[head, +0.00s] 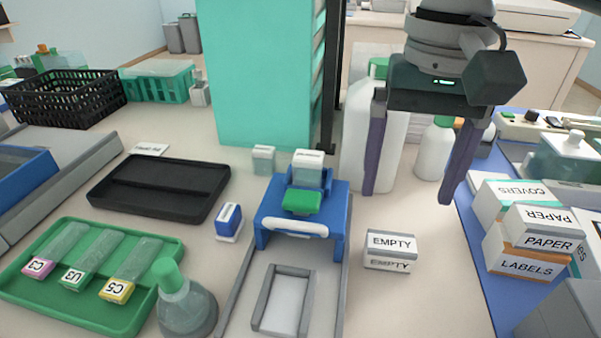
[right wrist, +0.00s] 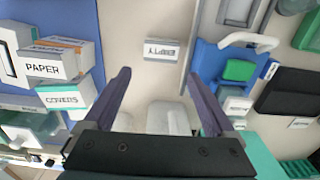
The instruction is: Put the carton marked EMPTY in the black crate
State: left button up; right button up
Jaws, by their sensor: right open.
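The carton marked EMPTY (head: 391,251) is a small white box with a grey band. It sits on the bench right of the blue stand, and it also shows in the right wrist view (right wrist: 162,51). My right gripper (head: 408,198) is open and empty, above and behind the carton in the head view. In the right wrist view the carton lies beyond and between its two purple fingers (right wrist: 160,82). The black crate (head: 68,98) is a slatted basket at the far left of the bench. My left gripper is not in view.
White bottles (head: 358,125) stand behind my right gripper. The blue stand (head: 303,215) and a tall teal block (head: 258,70) lie between carton and crate. Cartons marked PAPER and LABELS (head: 540,258) stand at right. A black tray (head: 160,187) and green tray (head: 75,310) lie at left.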

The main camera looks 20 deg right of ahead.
send_over(392, 236)
notch_tip(392, 236, down, 4)
jog(key=shift+w+d+f, duration=0.1)
jog(key=shift+f, duration=0.1)
notch_tip(392, 236, down, 5)
jog(key=shift+f+b, duration=0.15)
jog(key=shift+b, duration=0.6)
jog(key=shift+c, duration=0.2)
jog(key=c, duration=1.2)
